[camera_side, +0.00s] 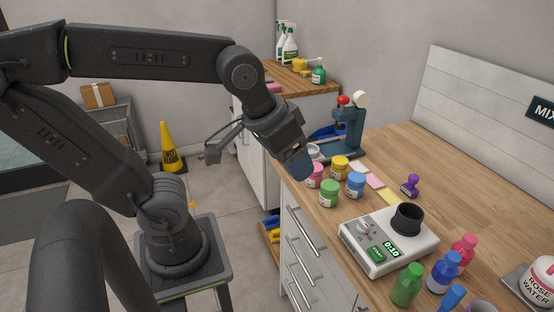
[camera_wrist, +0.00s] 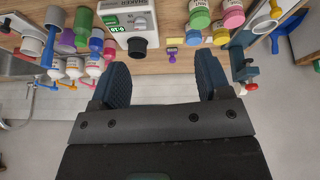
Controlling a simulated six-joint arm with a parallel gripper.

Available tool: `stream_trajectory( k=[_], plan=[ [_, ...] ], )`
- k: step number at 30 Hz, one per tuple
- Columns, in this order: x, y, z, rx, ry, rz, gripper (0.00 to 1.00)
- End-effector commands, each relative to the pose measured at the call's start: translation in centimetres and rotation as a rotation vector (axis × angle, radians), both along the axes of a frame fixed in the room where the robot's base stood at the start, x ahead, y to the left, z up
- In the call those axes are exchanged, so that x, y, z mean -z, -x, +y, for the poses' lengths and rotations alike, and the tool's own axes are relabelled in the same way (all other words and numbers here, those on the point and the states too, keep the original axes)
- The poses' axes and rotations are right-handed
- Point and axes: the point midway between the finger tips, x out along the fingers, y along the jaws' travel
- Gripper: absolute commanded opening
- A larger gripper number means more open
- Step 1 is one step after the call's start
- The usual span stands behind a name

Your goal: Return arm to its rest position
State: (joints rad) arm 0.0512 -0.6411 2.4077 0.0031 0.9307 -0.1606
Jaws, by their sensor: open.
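My arm is folded up at the left in the side view, with my gripper (camera_side: 300,163) pointing down above the near left edge of the wooden counter (camera_side: 400,160). In the wrist view my gripper (camera_wrist: 164,85) has two blue padded fingers spread wide apart. Nothing is between them. The fingers appear clear of the jars behind them.
Pink (camera_side: 315,175), yellow (camera_side: 340,167), green (camera_side: 329,193) and blue (camera_side: 356,185) jars stand below and beside the gripper. A dark press (camera_side: 349,132) stands behind. A white shaker (camera_side: 385,245), a purple stamp (camera_side: 410,186) and coloured bottles (camera_side: 408,285) stand to the right. Floor lies left.

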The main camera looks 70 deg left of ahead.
Motion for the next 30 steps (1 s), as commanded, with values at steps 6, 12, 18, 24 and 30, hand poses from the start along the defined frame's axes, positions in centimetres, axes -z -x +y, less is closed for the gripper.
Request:
stream_trajectory(
  k=[6, 12, 18, 24, 30],
  plan=[
    [1.1, 1.8, 1.1, 0.086, -0.066, -0.050, 0.71],
    [1.1, 1.8, 1.1, 0.093, -0.069, -0.049, 0.71],
    [1.1, 1.8, 1.1, 0.092, -0.069, -0.049, 0.71],
    [1.1, 1.8, 1.1, 0.092, -0.068, -0.049, 0.71],
    [1.1, 1.8, 1.1, 0.092, -0.068, -0.049, 0.71]
  ],
)
